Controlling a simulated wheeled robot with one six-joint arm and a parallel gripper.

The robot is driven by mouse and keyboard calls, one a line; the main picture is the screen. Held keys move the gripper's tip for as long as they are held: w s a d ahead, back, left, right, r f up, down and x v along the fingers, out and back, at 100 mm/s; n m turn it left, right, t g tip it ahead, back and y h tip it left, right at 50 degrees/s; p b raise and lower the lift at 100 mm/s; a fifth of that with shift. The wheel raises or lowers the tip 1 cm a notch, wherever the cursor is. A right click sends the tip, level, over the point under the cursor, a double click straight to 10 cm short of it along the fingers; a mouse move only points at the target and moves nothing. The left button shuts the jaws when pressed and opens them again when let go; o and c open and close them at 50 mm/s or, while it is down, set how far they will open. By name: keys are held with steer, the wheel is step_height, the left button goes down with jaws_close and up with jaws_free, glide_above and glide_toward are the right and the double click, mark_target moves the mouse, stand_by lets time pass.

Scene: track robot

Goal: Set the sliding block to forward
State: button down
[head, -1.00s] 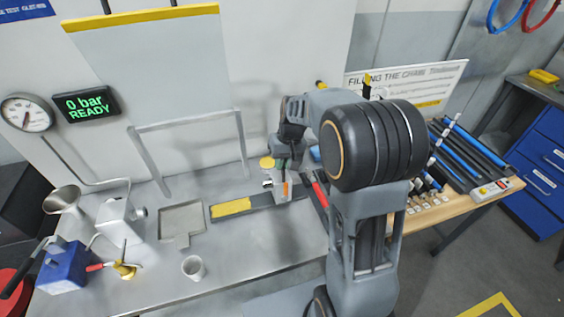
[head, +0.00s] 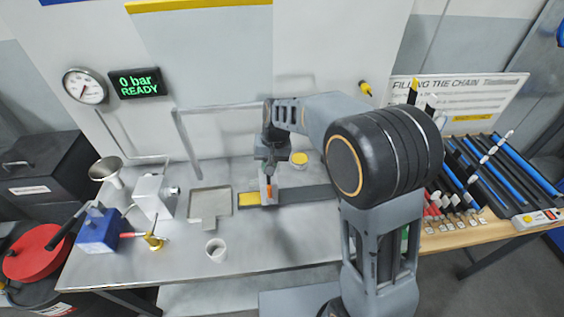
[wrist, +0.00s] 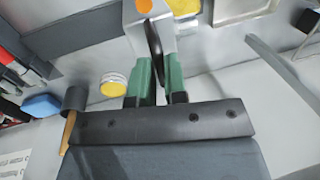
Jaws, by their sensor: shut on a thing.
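The sliding block (head: 268,191) is a small grey block with an orange mark on top. It stands on a dark flat rail (head: 312,194), beside the rail's yellow left end (head: 249,199). My gripper (head: 269,170) reaches down to it from above. In the wrist view the green fingers of my gripper (wrist: 156,66) are shut on the near part of the grey block (wrist: 147,38). Yellow (wrist: 187,8) shows just right of the block there. My arm hides part of the rail's right end in the head view.
A grey tray (head: 209,204) lies left of the rail, and a white cup (head: 216,250) stands in front. A yellow-topped round pot (head: 299,159) sits behind the rail. A blue vise-like block (head: 98,233) is at left. Bench in front of the rail is clear.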

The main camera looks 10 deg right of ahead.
steer(key=shift+a, duration=0.15)
steer(key=c, duration=1.2)
jaws_free()
steer(key=shift+a, duration=0.15)
steer(key=shift+o, duration=0.2)
steer(key=shift+r, duration=0.1)
steer(key=shift+w+d+r, duration=0.1)
steer(key=shift+d+r, duration=0.1)
steer(key=shift+r, duration=0.05)
step_height(320, 180, up, 13)
steer(key=d+b, duration=0.1)
steer(key=d, duration=0.1)
steer(key=shift+d, duration=0.25)
